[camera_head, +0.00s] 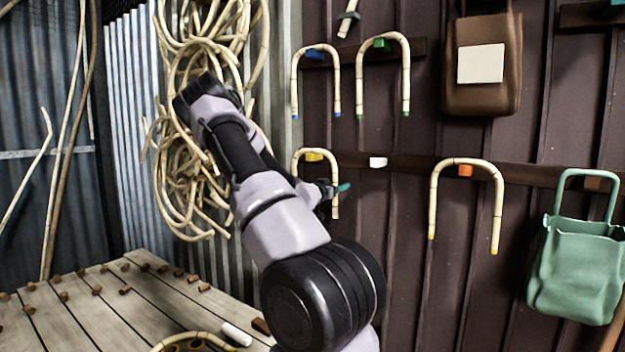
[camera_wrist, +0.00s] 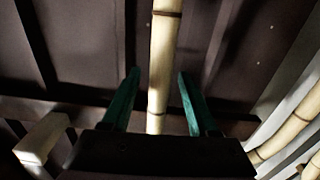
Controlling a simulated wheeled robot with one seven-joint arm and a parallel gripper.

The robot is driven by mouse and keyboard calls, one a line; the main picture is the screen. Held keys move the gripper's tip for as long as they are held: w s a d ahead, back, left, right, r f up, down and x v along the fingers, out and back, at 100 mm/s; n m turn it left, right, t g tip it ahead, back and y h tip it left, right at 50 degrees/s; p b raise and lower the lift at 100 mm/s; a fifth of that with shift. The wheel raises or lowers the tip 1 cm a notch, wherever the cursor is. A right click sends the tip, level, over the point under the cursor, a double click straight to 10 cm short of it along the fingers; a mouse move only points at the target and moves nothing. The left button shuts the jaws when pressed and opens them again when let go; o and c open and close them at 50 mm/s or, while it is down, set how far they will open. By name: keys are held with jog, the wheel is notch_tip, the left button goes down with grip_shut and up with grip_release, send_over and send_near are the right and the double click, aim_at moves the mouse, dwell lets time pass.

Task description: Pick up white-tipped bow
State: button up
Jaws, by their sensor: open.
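A U-shaped cane bow (camera_head: 313,152) hangs on the yellow peg (camera_head: 315,157) of the lower wall rail. Its right leg's lower end looks pale, with no clear coloured tip; my arm hides its left leg's end. My gripper (camera_head: 343,187) is beside its right leg, teal fingers showing. In the wrist view my gripper (camera_wrist: 160,95) is open, with a cane leg (camera_wrist: 163,50) running between the two fingers. The fingers are apart from the cane, as far as I can see. The white peg (camera_head: 378,162) holds no bow; a white block (camera_wrist: 40,140) shows at the wrist view's left.
Other bows hang on the blue peg (camera_head: 315,54), green peg (camera_head: 381,44) and orange peg (camera_head: 465,171). Cane coils (camera_head: 190,180) hang behind my arm. A brown bag (camera_head: 483,90) and green bag (camera_head: 575,270) hang at right. A pegged wooden table (camera_head: 110,315) stands lower left.

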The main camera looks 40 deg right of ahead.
jog(key=shift+w+d, duration=0.15)
jog(key=shift+d, duration=0.3)
jog(key=shift+c, duration=0.3)
grip_shut()
